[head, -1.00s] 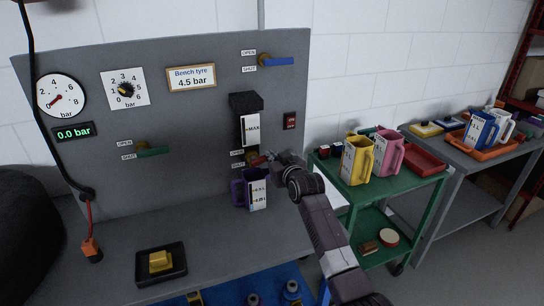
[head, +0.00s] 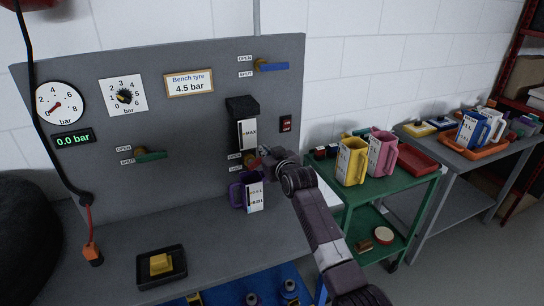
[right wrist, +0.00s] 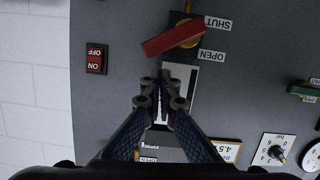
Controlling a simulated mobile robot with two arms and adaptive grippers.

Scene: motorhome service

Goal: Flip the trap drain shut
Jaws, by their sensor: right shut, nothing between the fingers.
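The trap drain is a red lever (right wrist: 173,39) on a brass pivot (right wrist: 187,30), with SHUT and OPEN labels beside it in the right wrist view. That view is upside down. The lever lies nearly level, tilted slightly toward the OPEN side. In the head view the lever (head: 255,163) is mostly hidden by my right gripper (head: 262,158). My right gripper (right wrist: 166,82) is shut and empty, its fingertips close to the lever on the OPEN side; I cannot tell if they touch. The white trap gauge (right wrist: 178,90) is behind the fingers. My left gripper is not in view.
A purple jug (head: 238,194) stands on the bench below the drain. The ON/OFF switch (right wrist: 96,58) is beside the trap. A blue lever (head: 273,66) and a green lever (head: 150,156) are on the panel. A green cart (head: 350,200) stands at the right.

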